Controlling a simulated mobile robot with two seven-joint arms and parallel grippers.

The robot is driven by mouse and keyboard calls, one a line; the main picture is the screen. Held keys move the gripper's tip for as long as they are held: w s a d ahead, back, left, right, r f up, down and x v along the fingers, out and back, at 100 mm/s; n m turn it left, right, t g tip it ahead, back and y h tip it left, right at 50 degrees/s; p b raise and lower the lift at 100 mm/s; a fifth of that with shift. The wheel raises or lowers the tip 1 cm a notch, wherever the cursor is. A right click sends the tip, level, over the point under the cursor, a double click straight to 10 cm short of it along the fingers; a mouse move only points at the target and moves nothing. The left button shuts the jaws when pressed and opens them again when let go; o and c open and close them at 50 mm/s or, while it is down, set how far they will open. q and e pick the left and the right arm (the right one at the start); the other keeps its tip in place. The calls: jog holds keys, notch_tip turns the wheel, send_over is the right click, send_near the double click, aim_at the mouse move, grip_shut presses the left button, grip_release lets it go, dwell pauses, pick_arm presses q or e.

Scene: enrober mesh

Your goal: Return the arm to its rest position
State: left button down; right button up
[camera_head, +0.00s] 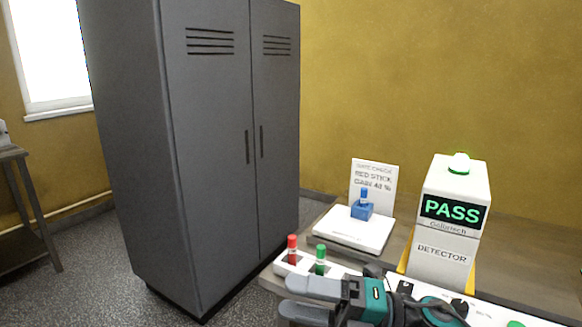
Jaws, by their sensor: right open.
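My right gripper (287,296) is at the bottom of the head view, pointing left. Its two grey fingers are apart and nothing shows between them. Its arm comes in from the lower right, in front of the white rack (340,268) on the table. My left gripper is not in view.
A red stick (292,249) and a green stick (320,260) stand in the rack. A blue piece (362,208) sits on a white plate (345,235) before a sign (373,182). The detector (443,250) reads PASS, with a green lamp on top. A grey cabinet (205,150) stands left.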

jog(key=d+f+m+t+h, duration=0.55)
jog(key=f+m+t, duration=0.2)
jog(key=m, duration=0.55)
jog(key=d+f+m+t+h, duration=0.4)
jog(key=f+m+t+h, duration=0.3)
jog(key=m, duration=0.5)
jog(key=s+d+f+m+g+h, duration=0.2)
jog(key=s+d+f+m, duration=0.1)
jog(key=s+f, duration=0.3)
jog(key=s+d+f+m+g+h, duration=0.3)
jog(key=s+f+m, duration=0.3)
jog(key=f, duration=0.2)
jog(key=shift+d+f+g+p, duration=0.2)
jog(key=shift+d+g+p, duration=0.1)
jog(key=shift+g, duration=0.05)
jog(key=shift+c, duration=0.2)
grip_shut()
